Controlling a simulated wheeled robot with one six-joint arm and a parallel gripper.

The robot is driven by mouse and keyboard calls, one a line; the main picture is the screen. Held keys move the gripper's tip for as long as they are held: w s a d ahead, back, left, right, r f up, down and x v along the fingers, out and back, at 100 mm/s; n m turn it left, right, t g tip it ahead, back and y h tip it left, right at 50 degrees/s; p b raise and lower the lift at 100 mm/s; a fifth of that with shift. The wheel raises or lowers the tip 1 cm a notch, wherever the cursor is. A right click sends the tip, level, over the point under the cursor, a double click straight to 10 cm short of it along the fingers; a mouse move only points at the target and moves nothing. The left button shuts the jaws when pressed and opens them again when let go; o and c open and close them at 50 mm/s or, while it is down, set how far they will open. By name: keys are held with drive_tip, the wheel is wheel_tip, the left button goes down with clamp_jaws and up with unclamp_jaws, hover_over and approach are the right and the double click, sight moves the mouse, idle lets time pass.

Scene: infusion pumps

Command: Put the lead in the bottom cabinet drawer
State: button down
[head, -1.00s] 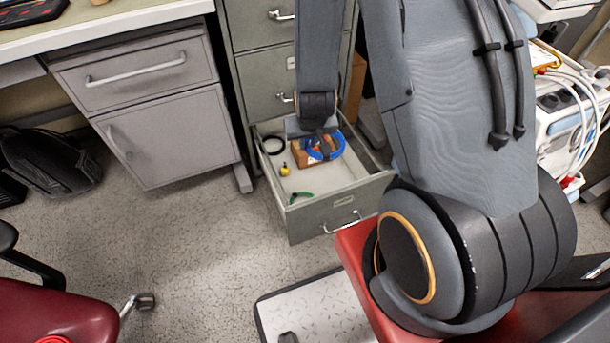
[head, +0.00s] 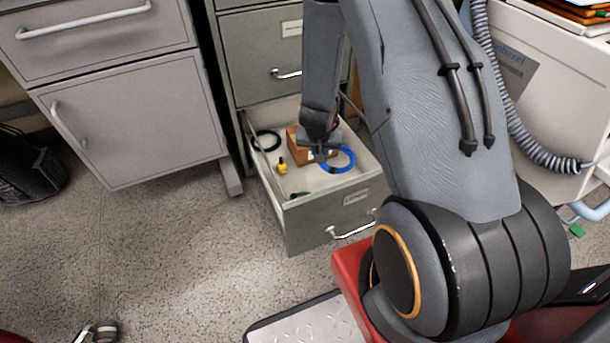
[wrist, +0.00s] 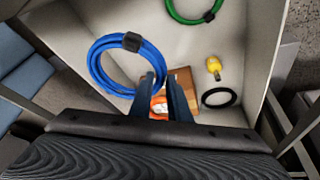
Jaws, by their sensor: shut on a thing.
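A blue coiled lead (head: 349,154) with a black band is at my gripper (head: 321,156), over the inside of the open bottom cabinet drawer (head: 322,218). My gripper is shut on the lead's edge. In the wrist view the blue lead (wrist: 98,60) lies to the left of my gripper's fingers (wrist: 167,88). Whether the lead touches the drawer floor cannot be told. Something orange and white (wrist: 158,105) shows between the fingers in the wrist view.
The drawer also holds a brown box (head: 297,144), a black ring (head: 266,140), a yellow item (head: 282,166) and a green coil (wrist: 194,12). Bare drawer floor shows around them. A grey desk cabinet (head: 130,120) stands to the left.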

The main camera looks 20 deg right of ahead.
drive_tip(key=m+b, duration=0.1)
drive_tip(key=b, duration=0.3)
hover_over(321, 181)
drive_tip(key=s, duration=0.2)
wheel_tip(321, 181, down, 6)
drive_tip(key=f, duration=0.1)
drive_tip(key=f+b, duration=0.1)
drive_tip(key=f, duration=0.2)
drive_tip(key=f+b, duration=0.2)
drive_tip(key=f, duration=0.1)
drive_tip(key=a+f+b, duration=0.1)
drive_tip(key=f+b, duration=0.1)
drive_tip(key=f, duration=0.1)
drive_tip(key=shift+w+f, duration=0.2)
drive_tip(key=shift+w, duration=0.05)
drive_tip(key=shift+r, duration=0.1)
drive_tip(key=c, duration=1.7)
unclamp_jaws()
drive_tip(key=shift+o, duration=0.2)
drive_tip(key=p+v, duration=0.6)
drive_tip(key=v, duration=0.6)
